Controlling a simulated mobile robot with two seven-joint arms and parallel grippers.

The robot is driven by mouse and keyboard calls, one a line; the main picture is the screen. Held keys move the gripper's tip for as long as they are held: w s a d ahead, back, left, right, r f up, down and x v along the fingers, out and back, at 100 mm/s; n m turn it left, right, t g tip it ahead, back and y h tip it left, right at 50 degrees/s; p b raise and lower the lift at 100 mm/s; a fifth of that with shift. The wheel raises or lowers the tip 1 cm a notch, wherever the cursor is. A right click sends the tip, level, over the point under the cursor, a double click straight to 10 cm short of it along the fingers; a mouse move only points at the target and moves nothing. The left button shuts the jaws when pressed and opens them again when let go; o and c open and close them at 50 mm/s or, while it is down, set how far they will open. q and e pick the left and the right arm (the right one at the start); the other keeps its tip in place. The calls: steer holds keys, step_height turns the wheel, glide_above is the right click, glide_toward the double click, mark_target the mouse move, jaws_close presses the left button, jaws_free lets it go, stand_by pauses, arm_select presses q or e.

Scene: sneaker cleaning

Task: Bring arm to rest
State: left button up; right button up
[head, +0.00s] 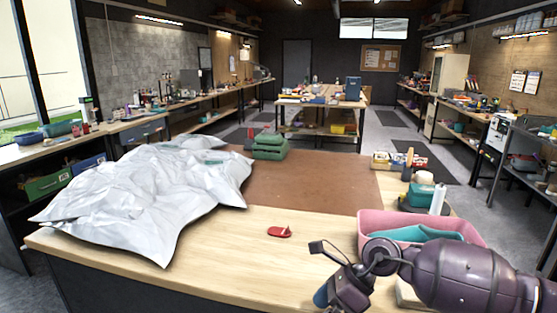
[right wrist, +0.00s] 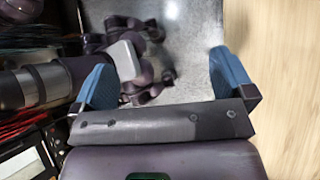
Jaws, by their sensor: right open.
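My right arm (head: 460,277) comes in from the right over the front right of the workbench, its forearm in front of the pink tub. My right gripper (head: 330,290) hangs at the table's front edge, with a blue fingertip showing. In the right wrist view my right gripper (right wrist: 165,82) has its two blue fingers wide apart with nothing between them. Beyond them are grey floor and, at the right, pale wood. My left gripper is in neither view.
A pink tub (head: 372,222) with a teal item stands at the right. A small red item (head: 279,232) lies on bare wood. A crumpled silver sheet (head: 150,195) covers the left. A green object (head: 270,148) stands by the brown mat (head: 320,185), which is mostly clear.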

steer(key=s+a+r+m+t+y, duration=0.4)
steer(key=a+r+m+y, duration=0.1)
steer(key=a+m+y, duration=0.3)
steer(key=w+d+r+m+t+h, duration=0.1)
steer(key=d+m+t+h, duration=0.15)
steer(key=m+t, duration=0.55)
steer(key=w+d+r+m+t+h, duration=0.15)
steer(key=d+m+t, duration=0.35)
steer(key=m, duration=0.5)
steer(key=s+d+f+m+g+h, duration=0.1)
steer(key=s+d+f+m+h, duration=0.5)
steer(key=d+f+m+h, duration=0.75)
steer(key=s+d+f+m+g, duration=0.3)
steer(key=s+m+g, duration=0.25)
steer(key=s, duration=0.55)
steer(key=s+d+f+m+g, duration=0.3)
steer(key=s+m+g, duration=0.25)
steer(key=s, duration=0.55)
steer(key=w+f+t+y, duration=0.1)
steer(key=w+f+t, duration=0.6)
steer(key=f, duration=0.3)
steer(key=shift+w+n+t, duration=0.2)
steer(key=shift+n+t, duration=0.2)
steer(key=shift+n, duration=0.05)
